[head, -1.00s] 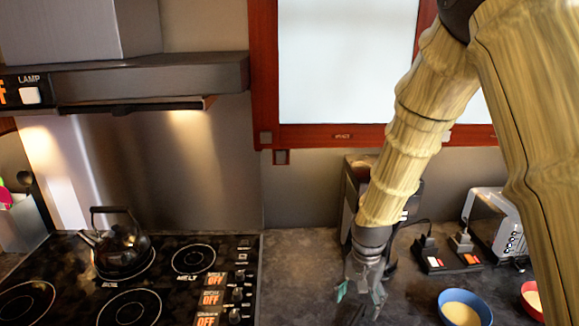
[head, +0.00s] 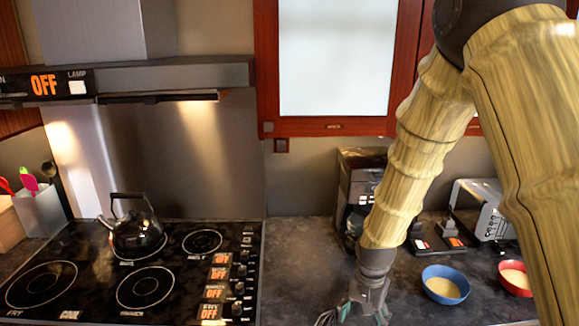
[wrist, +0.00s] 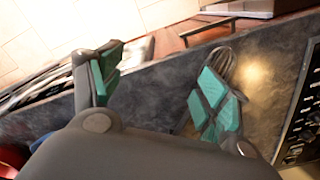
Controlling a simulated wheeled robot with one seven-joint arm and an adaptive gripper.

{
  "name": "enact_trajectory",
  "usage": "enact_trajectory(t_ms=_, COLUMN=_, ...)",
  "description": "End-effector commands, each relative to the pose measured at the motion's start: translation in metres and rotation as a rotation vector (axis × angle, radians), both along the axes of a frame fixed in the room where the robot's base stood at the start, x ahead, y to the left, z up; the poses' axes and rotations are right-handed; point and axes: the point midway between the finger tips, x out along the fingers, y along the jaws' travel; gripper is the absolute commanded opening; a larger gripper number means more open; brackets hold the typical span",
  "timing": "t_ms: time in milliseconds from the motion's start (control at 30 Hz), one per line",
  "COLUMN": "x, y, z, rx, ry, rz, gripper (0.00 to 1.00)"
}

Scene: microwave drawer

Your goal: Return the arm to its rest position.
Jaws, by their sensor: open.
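My arm reaches down from the upper right of the head view. My gripper (head: 352,314) is over the dark counter (head: 305,250), right of the stove, its lower end near or past the bottom edge of the picture. In the wrist view my gripper (wrist: 160,88) shows two fingers with green pads spread wide apart. It is open, with nothing seen between the pads. Thin looped wires (wrist: 224,62) show behind the right-hand finger; I cannot tell what they belong to.
The stove (head: 75,270) with a black kettle (head: 138,232) is at left. A dark appliance (head: 357,190) stands behind my forearm. A toaster (head: 478,210), blue bowl (head: 445,285) and red bowl (head: 514,278) are at right. A red-framed cabinet (head: 330,126) hangs above.

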Motion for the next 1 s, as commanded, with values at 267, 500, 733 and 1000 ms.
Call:
enact_trajectory(t_ms=267, x=-0.026, y=-0.005, z=-0.061, rx=0.005, ry=0.003, rz=0.06, gripper=0.76)
enact_trajectory(t_ms=500, x=-0.072, y=-0.013, z=-0.143, rx=0.009, ry=0.003, rz=0.151, gripper=0.76)
enact_trajectory(t_ms=733, x=-0.136, y=-0.022, z=-0.224, rx=0.013, ry=-0.002, rz=0.26, gripper=0.76)
enact_trajectory(t_ms=1000, x=-0.22, y=-0.032, z=-0.297, rx=0.01, ry=-0.007, rz=0.39, gripper=0.76)
